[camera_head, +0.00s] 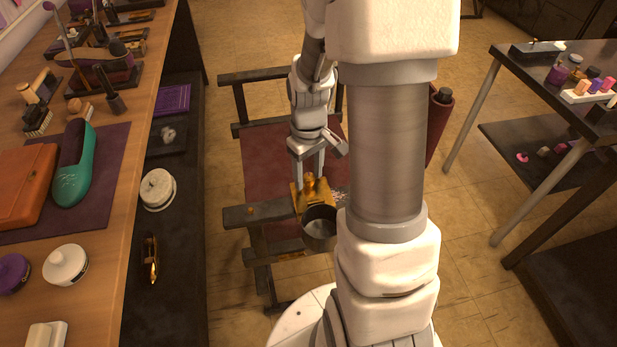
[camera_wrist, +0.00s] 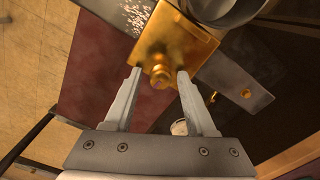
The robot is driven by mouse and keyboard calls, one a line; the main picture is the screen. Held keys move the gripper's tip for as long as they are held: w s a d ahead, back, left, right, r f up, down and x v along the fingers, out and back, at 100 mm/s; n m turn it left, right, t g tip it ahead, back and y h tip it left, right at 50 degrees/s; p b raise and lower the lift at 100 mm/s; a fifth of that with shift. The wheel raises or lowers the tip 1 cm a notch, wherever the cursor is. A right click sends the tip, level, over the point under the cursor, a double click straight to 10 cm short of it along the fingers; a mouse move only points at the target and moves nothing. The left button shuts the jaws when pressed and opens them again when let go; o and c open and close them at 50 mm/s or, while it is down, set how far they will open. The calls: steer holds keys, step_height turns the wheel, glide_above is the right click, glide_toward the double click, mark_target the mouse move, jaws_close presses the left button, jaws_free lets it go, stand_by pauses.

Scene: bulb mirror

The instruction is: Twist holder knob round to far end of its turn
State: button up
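The holder is a brass-coloured plate (camera_wrist: 185,45) with a dark round cup (camera_head: 320,228) beside it, set by the arm of a chair. Its small round knob (camera_wrist: 161,76) sticks out from the plate towards my wrist camera. My gripper (camera_wrist: 160,72) is at the knob, one finger on each side, with gaps visible between knob and fingertips. The fingers are apart and hold nothing. In the head view my gripper (camera_head: 308,172) reaches down to the brass plate (camera_head: 298,196); the knob's turn angle cannot be told.
The holder is on a dark wooden chair with a red seat (camera_head: 265,160) and a flat armrest (camera_head: 258,215). A workbench (camera_head: 125,190) with shoes and tools stands left. A side table (camera_head: 540,62) with small bottles stands right. Tiled floor lies between.

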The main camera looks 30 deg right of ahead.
mark_target(308, 176)
step_height(308, 176, up, 8)
steer(key=p, duration=0.6)
stand_by(0.4)
steer(key=shift+a+r, duration=0.1)
steer(key=shift+r, duration=0.1)
steer(key=s+a+r+t, duration=0.2)
steer(key=s+a+r, duration=0.1)
steer(key=r, duration=0.4)
steer(key=s+a+r+m+t+p, duration=0.1)
steer(key=s+a+r, duration=0.3)
steer(key=r, duration=0.3)
steer(key=s+a+r+m+t+p, duration=0.1)
steer(key=s+a+r+t, duration=0.1)
steer(key=s+r, duration=0.3)
step_height(308, 176, up, 3)
steer(key=shift+s+a+f+t, duration=0.1)
steer(key=shift+s+a+t, duration=0.2)
steer(key=shift+a, duration=0.45)
